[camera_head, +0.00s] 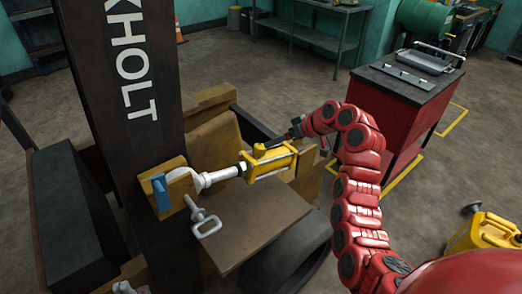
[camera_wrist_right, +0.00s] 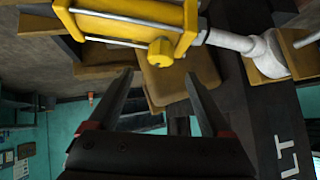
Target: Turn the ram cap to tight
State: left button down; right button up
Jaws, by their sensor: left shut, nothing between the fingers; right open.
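The ram is a yellow cylinder (camera_head: 272,163) with a pale rod (camera_head: 215,178), lying across the forklift; its body also shows at the top of the right wrist view (camera_wrist_right: 130,22). The ram cap (camera_wrist_right: 160,51) is a yellow faceted knob on the side of the cylinder. It also shows small in the head view (camera_head: 258,150). My right gripper (camera_wrist_right: 161,75) is open, its two dark fingertips on either side of the cap and a little short of it, with nothing held. In the head view the right fingers (camera_head: 282,139) are small beside the ram. My left gripper is not in view.
A dark mast (camera_head: 120,70) stands left of the ram. A metal pin with a loop handle (camera_head: 206,224) sits below the rod, above a brown plate (camera_head: 255,225). A red cabinet (camera_head: 400,115) and a yellow jerrycan (camera_head: 485,235) stand at the right.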

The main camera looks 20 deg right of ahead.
aim_at(262, 146)
jog(key=p+x, duration=0.2)
jog(key=x, duration=0.5)
jog(key=shift+w+a+f, duration=0.1)
jog(key=shift+w+a, duration=0.15)
jog(key=shift+a, duration=0.05)
jog(key=shift+w+a+f+p, duration=0.3)
jog(key=shift+w+f+p, duration=0.05)
jog(key=shift+f, duration=0.15)
grip_shut()
